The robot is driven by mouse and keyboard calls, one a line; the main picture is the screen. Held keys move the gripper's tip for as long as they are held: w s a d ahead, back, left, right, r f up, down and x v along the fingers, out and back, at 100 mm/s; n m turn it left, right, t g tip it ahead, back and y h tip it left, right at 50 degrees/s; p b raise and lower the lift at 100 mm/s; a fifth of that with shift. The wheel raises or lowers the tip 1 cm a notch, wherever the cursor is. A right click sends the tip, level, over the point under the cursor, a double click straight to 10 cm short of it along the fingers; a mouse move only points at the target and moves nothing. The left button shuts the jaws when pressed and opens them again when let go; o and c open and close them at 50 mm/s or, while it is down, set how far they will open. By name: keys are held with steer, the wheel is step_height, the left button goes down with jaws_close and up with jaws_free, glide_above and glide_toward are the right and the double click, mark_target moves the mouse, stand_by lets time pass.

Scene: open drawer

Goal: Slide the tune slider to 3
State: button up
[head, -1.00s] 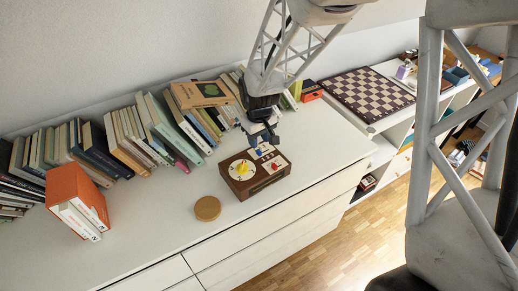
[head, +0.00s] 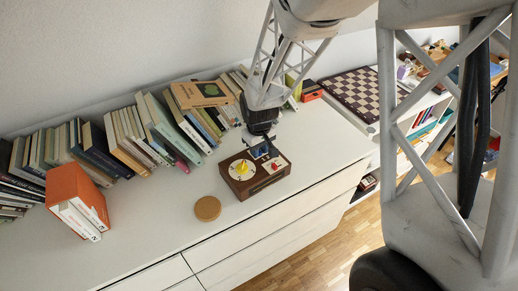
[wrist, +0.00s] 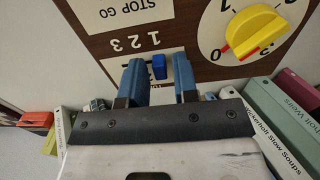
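The brown control box (head: 239,191) stands on the white cabinet top. In the wrist view its panel (wrist: 183,44) appears upside down, with a yellow dial, a STOP GO label and a row of 1 2 3. The small blue tune slider (wrist: 159,67) lines up with the right-end digit of that row, which looks like 1. My gripper (wrist: 160,72) is open, with one blue finger on each side of the slider and gaps visible. In the head view my gripper (head: 264,150) is over the box's back part and hides the slider.
A yellow dial (wrist: 254,32) with a red pointer sits beside the slider. Books (head: 188,125) lean along the wall behind the box. A round wooden disc (head: 207,208) lies left of it. A chessboard (head: 355,95) is at the back right.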

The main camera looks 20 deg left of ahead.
jaws_close()
steer(key=shift+w+d, duration=1.3)
steer(key=shift+w, duration=0.25)
steer(key=shift+o, duration=1.2)
jaws_free()
steer(key=shift+r, duration=0.15)
step_height(320, 180, up, 8)
steer(key=shift+f, duration=0.25)
